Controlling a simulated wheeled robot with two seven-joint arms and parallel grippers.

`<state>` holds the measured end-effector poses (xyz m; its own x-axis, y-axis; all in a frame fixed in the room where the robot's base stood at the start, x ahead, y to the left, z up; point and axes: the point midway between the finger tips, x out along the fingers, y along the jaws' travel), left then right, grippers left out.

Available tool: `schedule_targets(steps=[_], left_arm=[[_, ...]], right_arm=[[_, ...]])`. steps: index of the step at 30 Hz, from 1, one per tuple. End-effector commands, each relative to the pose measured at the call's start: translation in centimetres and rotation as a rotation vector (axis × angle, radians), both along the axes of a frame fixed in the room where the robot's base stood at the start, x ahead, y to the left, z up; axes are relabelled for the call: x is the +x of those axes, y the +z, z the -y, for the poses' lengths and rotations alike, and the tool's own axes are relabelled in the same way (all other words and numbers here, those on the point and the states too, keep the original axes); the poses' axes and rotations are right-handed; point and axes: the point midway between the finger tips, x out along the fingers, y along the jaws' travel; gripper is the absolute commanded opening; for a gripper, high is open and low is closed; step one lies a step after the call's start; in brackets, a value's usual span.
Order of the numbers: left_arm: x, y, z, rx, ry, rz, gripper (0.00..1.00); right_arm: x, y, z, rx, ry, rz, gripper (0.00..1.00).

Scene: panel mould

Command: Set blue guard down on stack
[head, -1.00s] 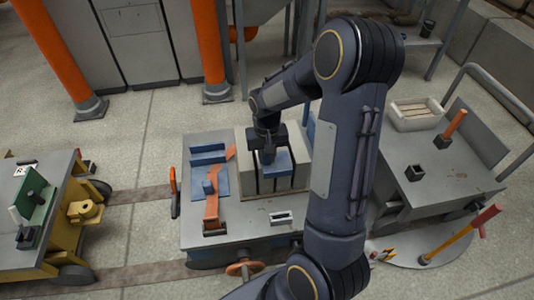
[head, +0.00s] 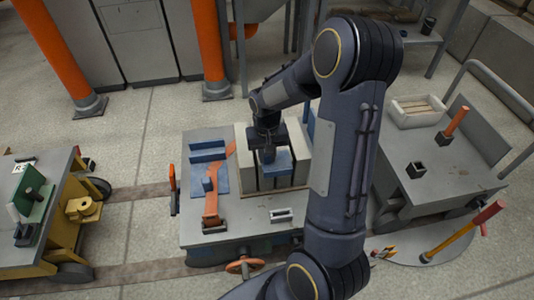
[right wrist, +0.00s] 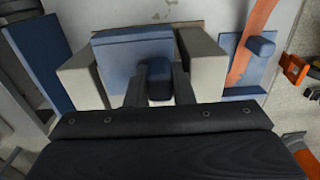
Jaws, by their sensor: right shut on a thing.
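The blue guard (head: 278,164) is a blue block with a dark blue knob. In the right wrist view the guard (right wrist: 128,52) lies between two pale blocks of the stack. My right gripper (head: 267,155) points down over it. In the right wrist view my right gripper (right wrist: 159,84) is shut on the knob, one finger on each side. The pale stack (head: 298,158) stands on the grey cart top, with dark upright bars at its front. The guard's underside is hidden, so I cannot tell whether it touches the stack. My left gripper is out of view.
On the cart (head: 245,228), a blue plate with an orange strip (head: 211,208) lies left of the stack. A blue panel (right wrist: 40,60) stands beside the stack. Other carts stand left and right.

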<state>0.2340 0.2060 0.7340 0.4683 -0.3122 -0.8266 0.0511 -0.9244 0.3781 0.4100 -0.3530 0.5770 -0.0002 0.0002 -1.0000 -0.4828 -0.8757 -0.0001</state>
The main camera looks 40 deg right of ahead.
Motion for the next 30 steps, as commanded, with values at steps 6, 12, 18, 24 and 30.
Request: schedule_targets(steps=[6, 12, 18, 24, 30], left_arm=[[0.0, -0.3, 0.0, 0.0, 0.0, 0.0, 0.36], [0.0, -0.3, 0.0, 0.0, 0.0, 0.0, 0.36], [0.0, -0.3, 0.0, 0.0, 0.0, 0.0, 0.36], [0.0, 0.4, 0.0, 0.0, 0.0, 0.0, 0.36], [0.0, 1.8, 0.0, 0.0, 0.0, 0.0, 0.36]], right_arm=[[0.0, -0.4, 0.0, 0.0, 0.0, 0.0, 0.23], [0.0, -0.4, 0.0, 0.0, 0.0, 0.0, 0.47], [0.0, -0.4, 0.0, 0.0, 0.0, 0.0, 0.47], [0.1, 1.2, 0.0, -0.001, 0.0, 0.003, 0.47], [0.1, 4.8, 0.0, 0.0, 0.0, 0.004, 0.47]])
